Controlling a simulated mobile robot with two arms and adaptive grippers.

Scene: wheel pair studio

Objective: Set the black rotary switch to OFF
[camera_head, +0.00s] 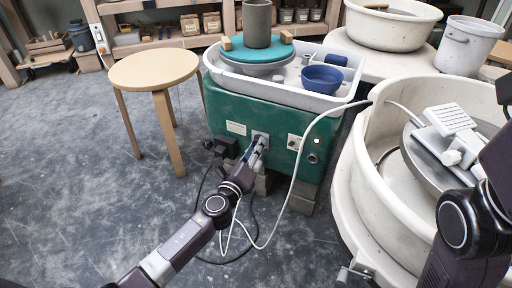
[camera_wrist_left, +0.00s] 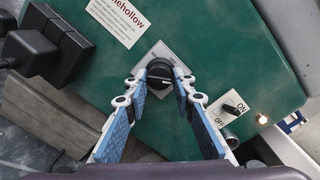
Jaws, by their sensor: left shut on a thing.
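A round black knob (camera_wrist_left: 160,72) sits on a light square plate (camera_wrist_left: 178,60) on the green housing (camera_head: 275,112). A thin pale line crosses its face; the plate's markings are too small to read. My left gripper (camera_wrist_left: 160,78) is shut on this knob, one fingertip at each side. In the head view the left gripper (camera_head: 259,146) reaches the front of the housing and hides most of the knob. My right gripper is out of view.
A small lamp (camera_wrist_left: 262,119) glows beside the ON plate. A black plug block (camera_wrist_left: 45,50) juts out on the other side. A white cable (camera_head: 297,170) loops in front of the housing. A wooden stool (camera_head: 153,68) stands left; a large pale basin (camera_head: 352,185) stands right.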

